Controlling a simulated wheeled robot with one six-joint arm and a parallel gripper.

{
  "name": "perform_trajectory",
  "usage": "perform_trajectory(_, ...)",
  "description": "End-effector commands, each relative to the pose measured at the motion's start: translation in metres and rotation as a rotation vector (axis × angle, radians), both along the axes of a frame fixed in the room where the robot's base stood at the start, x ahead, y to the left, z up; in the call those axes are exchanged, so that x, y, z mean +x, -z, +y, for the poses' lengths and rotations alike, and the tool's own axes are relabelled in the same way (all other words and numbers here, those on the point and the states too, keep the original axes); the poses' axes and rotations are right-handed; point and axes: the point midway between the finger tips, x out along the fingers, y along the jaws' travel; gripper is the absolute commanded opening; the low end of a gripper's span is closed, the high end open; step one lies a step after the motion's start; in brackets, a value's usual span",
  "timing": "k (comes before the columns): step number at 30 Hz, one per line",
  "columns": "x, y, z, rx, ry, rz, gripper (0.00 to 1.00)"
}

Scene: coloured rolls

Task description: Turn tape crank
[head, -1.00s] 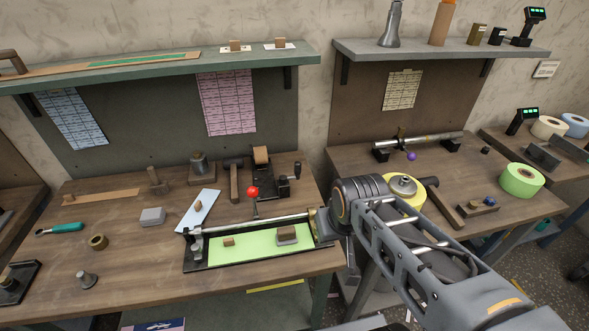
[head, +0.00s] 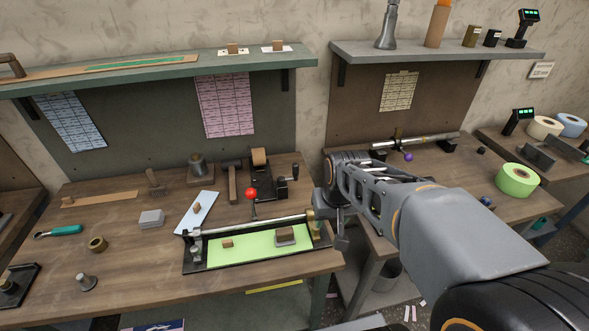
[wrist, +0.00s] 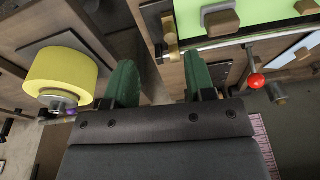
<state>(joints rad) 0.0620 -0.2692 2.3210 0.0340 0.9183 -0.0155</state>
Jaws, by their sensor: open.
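In the head view my gripper is mostly hidden by my arm, right of the crank by the bench's right end. In the wrist view my gripper (wrist: 160,78) shows two green fingers spread apart with nothing between them. The crank is not clearly seen in the wrist view. A yellow roll (wrist: 61,72) is left of the fingers there, apart from them.
A red-knobbed lever (head: 250,193) stands behind a light green tray (head: 262,247) with a metal bar. The red knob (wrist: 256,82) shows right of my fingers. A green roll (head: 517,180) sits on the right bench.

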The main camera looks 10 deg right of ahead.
Motion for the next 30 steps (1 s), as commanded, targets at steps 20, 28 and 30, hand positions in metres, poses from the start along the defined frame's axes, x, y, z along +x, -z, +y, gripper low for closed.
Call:
perform_trajectory(20, 0.253, -0.055, -0.023, 0.128, -1.073, -0.171, 0.50)
perform_trajectory(28, 0.248, -0.059, -0.017, 0.115, -1.299, -0.209, 0.50)
perform_trajectory(30, 0.249, -0.054, -0.014, 0.112, -1.312, -0.212, 0.50)
